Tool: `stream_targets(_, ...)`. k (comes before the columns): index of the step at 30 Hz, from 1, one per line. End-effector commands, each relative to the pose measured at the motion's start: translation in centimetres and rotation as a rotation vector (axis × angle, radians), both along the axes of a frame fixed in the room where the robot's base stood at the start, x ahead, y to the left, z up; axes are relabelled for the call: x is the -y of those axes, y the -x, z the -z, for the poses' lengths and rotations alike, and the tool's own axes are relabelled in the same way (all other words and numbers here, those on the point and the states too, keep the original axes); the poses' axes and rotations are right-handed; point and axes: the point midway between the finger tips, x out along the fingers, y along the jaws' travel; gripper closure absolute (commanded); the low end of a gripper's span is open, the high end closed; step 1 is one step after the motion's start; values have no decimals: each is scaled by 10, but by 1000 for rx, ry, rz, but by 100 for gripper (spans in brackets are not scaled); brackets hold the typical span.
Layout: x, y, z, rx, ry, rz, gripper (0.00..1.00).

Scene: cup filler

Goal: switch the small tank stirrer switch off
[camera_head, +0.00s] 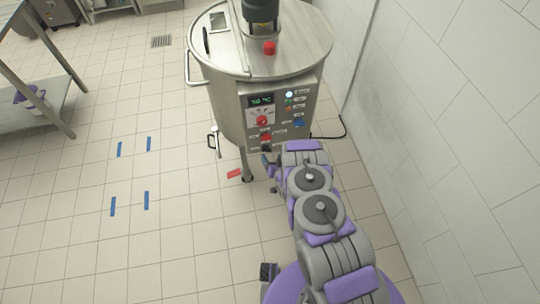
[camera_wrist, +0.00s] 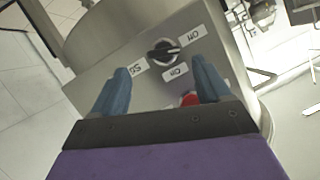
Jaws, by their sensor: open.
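The small tank (camera_head: 225,90) is a steel vessel with a control panel (camera_head: 280,105) on its front, in the head view. In the wrist view, a black rotary switch (camera_wrist: 163,52) sits on a grey panel face (camera_wrist: 130,45) with "Off" and "On" labels and a partly hidden label that seems to start "Sti". Its pale mark points rightward; I cannot tell which label it is set to. My gripper (camera_wrist: 162,84) is open and empty, its two blue fingers spread, with the switch just beyond the tips and between them. In the head view my gripper (camera_head: 268,161) is below the panel's lower edge.
A red part (camera_wrist: 190,99) shows by the right finger. A white wall (camera_head: 440,100) stands close on the right. A black cable (camera_head: 335,132) runs near the tank. A steel shelf (camera_head: 45,108) stands at left; the tiled floor between is clear, with blue tape marks (camera_head: 147,200).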

Motion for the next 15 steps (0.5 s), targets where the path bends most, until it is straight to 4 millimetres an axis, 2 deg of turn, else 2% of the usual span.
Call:
stream_targets(3, -9, -17, 8, 3, -1, -4, 23)
stream_targets(7, -11, -29, 12, 3, -5, -3, 23)
stream_targets(15, -12, -40, 14, 1, -10, 0, 23)
